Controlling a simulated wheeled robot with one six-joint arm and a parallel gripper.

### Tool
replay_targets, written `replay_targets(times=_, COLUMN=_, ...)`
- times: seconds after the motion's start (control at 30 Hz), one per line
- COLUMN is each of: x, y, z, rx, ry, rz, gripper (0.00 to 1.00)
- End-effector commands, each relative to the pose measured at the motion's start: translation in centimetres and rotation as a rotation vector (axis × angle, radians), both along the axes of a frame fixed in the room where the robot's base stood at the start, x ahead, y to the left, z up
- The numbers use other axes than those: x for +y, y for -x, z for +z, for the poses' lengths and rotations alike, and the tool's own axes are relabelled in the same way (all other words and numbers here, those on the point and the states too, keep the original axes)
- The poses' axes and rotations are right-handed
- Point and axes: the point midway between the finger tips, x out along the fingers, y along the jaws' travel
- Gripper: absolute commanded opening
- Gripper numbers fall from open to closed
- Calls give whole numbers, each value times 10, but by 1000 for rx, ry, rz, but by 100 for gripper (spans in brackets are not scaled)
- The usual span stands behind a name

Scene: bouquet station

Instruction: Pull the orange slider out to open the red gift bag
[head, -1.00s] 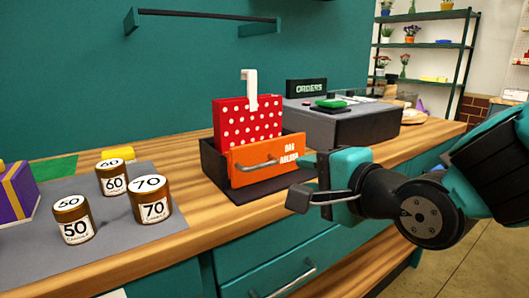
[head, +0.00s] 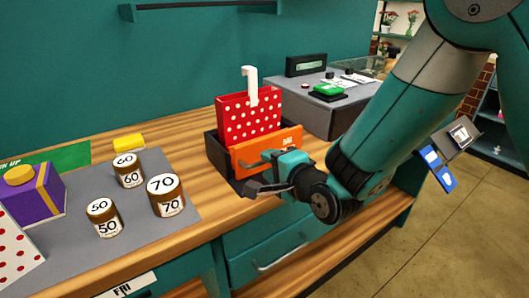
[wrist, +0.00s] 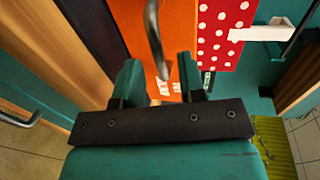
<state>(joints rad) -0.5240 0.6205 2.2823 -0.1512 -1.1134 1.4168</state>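The red gift bag (head: 248,120) with white dots stands upright in a black holder (head: 216,152) on the wooden counter, a white strip rising from its top. The orange slider (head: 285,140) covers the holder's front and has a grey bar handle. My gripper (head: 262,173) is in front of the slider at its handle, hiding part of both. In the wrist view the orange slider (wrist: 122,22) fills the upper middle, and the handle (wrist: 153,35) runs down between my two spread fingers (wrist: 158,72). A gap shows on both sides of it. The dotted bag (wrist: 216,35) is to the right.
Several brown jars, including the 70 jar (head: 166,195), stand on a grey mat (head: 75,240) at left. A grey unit (head: 315,112) with a green button stands behind right. A drawer handle (head: 275,262) sits below the counter edge.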

Motion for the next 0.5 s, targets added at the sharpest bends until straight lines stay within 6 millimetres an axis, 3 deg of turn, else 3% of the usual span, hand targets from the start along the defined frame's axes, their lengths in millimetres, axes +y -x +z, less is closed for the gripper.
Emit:
replay_targets(times=0.2, x=13, y=-19, z=-5, rx=0, ry=0, rz=0, gripper=37)
replay_targets(times=0.5, x=15, y=-22, z=-6, rx=0, ry=0, rz=-1, gripper=37)
